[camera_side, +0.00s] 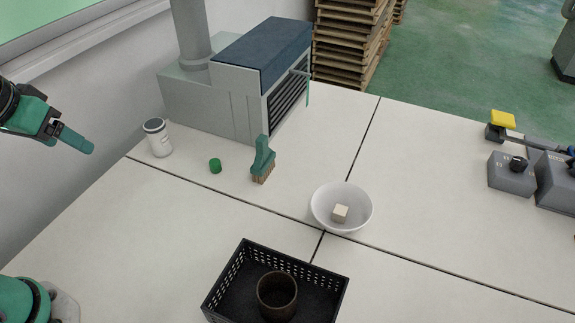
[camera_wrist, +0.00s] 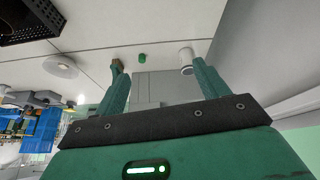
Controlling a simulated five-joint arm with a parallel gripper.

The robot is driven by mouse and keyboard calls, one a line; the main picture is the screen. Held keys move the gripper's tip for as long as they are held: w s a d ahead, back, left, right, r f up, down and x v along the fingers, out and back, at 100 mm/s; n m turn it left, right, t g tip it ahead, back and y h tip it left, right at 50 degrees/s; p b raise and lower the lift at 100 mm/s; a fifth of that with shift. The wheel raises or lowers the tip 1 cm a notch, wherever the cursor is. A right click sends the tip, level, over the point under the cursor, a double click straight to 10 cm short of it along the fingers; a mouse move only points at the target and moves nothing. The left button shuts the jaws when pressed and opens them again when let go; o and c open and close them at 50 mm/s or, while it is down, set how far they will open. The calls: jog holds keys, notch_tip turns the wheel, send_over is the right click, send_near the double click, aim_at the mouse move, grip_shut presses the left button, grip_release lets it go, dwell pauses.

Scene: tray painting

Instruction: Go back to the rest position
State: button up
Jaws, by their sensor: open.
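My gripper (camera_side: 86,146) is raised at the left edge of the side view, above and left of the table, away from every object. In the wrist view my gripper (camera_wrist: 158,64) has its two green fingers spread wide with nothing between them. A green-handled brush (camera_side: 263,160) stands bristles down on the white table (camera_side: 420,215). A small green cylinder (camera_side: 215,166) and a white jar (camera_side: 159,141) with a dark rim are left of it. A white bowl (camera_side: 323,215) holds a cream cube (camera_side: 340,213). A black perforated tray (camera_side: 228,277) holds a dark brown cup (camera_side: 277,296).
A grey machine (camera_side: 205,105) with a dark blue top and a pipe stands at the back of the table. Grey boxes (camera_side: 510,172) and a yellow-topped device (camera_side: 502,120) are at the right. Wooden pallets (camera_side: 350,45) are behind. The table's middle right is clear.

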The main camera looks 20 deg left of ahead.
jog(key=shift+s+d+f+m, duration=0.1)
jog(key=shift+s+f+m, duration=0.1)
jog(key=shift+s+m, duration=0.25)
jog(key=shift+s+d+f+m, duration=0.1)
jog(key=shift+s+f+m, duration=0.1)
jog(key=shift+s+m, duration=0.2)
dwell(0.7)
